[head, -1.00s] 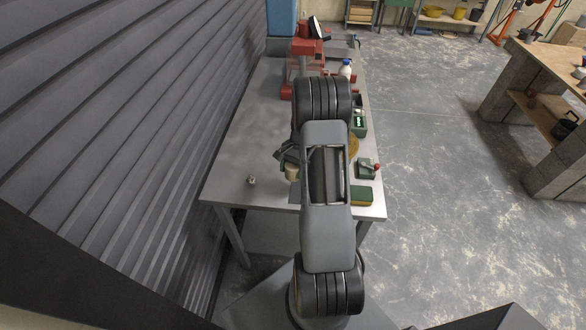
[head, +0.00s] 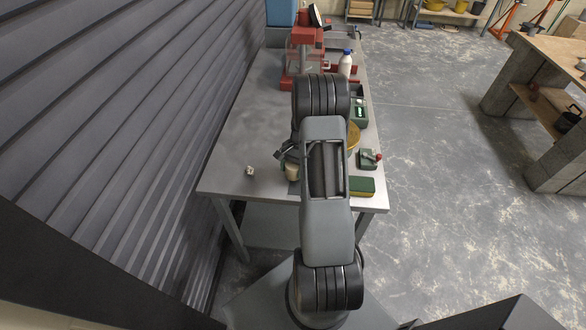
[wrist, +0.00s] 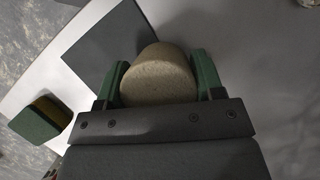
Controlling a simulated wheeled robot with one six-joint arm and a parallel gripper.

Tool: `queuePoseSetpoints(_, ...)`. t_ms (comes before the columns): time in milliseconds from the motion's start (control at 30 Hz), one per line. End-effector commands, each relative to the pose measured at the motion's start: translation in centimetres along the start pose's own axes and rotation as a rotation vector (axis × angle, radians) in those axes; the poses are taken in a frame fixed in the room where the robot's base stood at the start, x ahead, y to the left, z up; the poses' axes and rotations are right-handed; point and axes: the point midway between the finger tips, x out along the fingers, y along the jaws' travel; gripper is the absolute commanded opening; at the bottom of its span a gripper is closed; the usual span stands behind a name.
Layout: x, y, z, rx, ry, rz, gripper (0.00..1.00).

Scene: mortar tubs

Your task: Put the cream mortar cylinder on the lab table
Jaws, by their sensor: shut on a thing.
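The cream mortar cylinder (wrist: 158,75) is between the two green fingers of my gripper (wrist: 160,82) in the wrist view, with its round end face towards the camera. My gripper is shut on it. In the head view the cylinder (head: 291,172) shows only partly, left of my arm, with the gripper (head: 288,154) mostly hidden. The lab table (head: 240,140) is the grey metal-topped one below my arm. The cylinder is over its near part; I cannot tell whether it touches anything beneath.
A dark square plate (wrist: 105,45) lies under and left of the cylinder.

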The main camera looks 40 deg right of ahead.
Motion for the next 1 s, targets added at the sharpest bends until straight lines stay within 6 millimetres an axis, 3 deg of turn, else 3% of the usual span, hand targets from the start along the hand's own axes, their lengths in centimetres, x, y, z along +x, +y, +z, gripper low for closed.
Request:
queuePoseSetpoints(533, 0.84, -0.01, -0.37, 0.0, 0.0, 0.0, 0.22)
queuePoseSetpoints(567, 0.83, -0.01, -0.36, 0.0, 0.0, 0.0, 0.62)
queuePoseSetpoints(867, 0.78, 0.0, -0.33, 0.0, 0.0, 0.0, 0.91)
queuePoseSetpoints(1000, 0.79, 0.0, -0.33, 0.0, 0.0, 0.0, 0.91)
